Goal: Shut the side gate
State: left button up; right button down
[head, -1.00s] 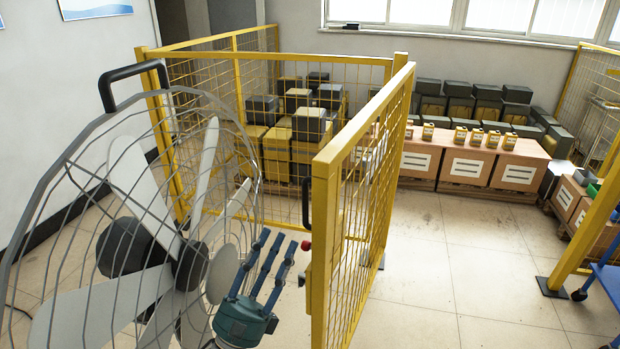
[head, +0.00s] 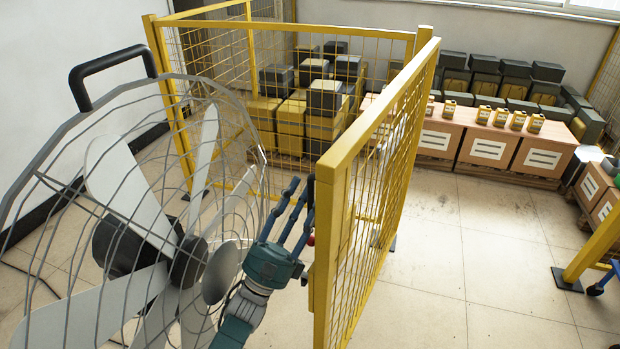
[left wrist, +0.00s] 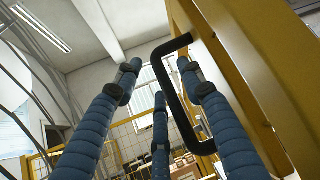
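The side gate (head: 330,235) is a yellow frame with wire mesh. It stands swung open, its near upright facing me and its far end by the fence. My left gripper (head: 300,190) is beside the near upright, three blue fingers spread and pointing up. In the left wrist view, the gate's black handle (left wrist: 178,95) shows on the yellow upright (left wrist: 225,75). It lies close to the right-hand fingers of my open left gripper (left wrist: 160,88); I cannot tell whether they touch. In the head view the fingers mostly hide the handle. My right gripper is not in view.
A large caged fan (head: 150,230) with a black handle stands close on the left, right next to my left arm. Yellow mesh fence (head: 230,25) encloses stacked yellow and dark boxes behind the gate. Wooden crates (head: 487,148) line the back. The floor right of the gate is clear.

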pick_arm(q)
jog(key=shift+p+x, duration=0.3)
jog(key=shift+x, duration=0.85)
jog(key=shift+c, duration=0.3)
grip_shut()
jog(key=shift+f, duration=0.1)
